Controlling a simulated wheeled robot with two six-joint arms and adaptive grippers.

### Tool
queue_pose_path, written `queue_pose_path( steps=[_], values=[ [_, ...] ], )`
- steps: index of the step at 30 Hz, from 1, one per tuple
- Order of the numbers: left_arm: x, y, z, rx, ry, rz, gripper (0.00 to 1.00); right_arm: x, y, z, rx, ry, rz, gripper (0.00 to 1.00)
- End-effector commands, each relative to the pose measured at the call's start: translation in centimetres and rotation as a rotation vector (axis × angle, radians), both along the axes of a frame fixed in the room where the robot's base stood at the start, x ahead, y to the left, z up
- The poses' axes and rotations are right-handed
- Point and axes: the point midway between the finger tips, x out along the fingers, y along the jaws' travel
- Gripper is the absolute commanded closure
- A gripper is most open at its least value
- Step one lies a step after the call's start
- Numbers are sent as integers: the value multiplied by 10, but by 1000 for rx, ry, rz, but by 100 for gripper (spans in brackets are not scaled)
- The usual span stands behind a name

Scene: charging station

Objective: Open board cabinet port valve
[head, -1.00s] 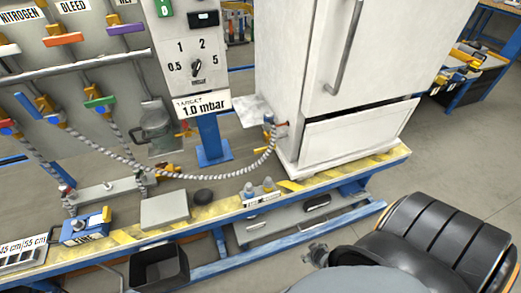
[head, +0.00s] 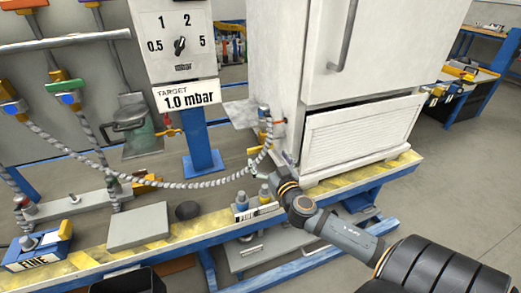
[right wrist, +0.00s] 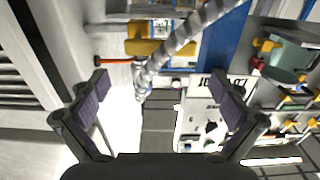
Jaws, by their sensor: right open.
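The white cabinet (head: 345,60) stands on the bench with a port valve (head: 264,112) at its lower left side, where a grey ribbed hose (head: 205,184) ends. In the right wrist view the valve shows as a yellow body (right wrist: 143,47) with a thin orange lever (right wrist: 112,61), beside the hose (right wrist: 188,32). My right gripper (head: 258,172) is below the valve, near the cabinet's lower left corner. In the right wrist view its fingers (right wrist: 158,80) are wide apart and empty, with the valve ahead of them. My left gripper is not in view.
The target panel (head: 180,45) stands on a blue post (head: 203,150) left of the cabinet. A grey block (head: 140,227), a dark puck (head: 187,210) and a small bottle holder (head: 256,210) are on the bench near the front edge.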

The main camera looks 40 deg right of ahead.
Motion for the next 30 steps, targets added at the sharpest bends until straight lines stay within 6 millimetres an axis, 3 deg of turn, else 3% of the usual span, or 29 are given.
queue_pose_path(
  steps=[3,9,21,30],
  values=[
    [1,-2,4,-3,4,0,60,26,-7,1,6,-4,-4,0],
    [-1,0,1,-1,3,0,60,57,-14,0,4,-1,-2,0],
    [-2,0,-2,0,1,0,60,66,-16,0,1,1,1,1],
    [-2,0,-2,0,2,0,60,66,-16,0,1,1,1,42]
  ],
)
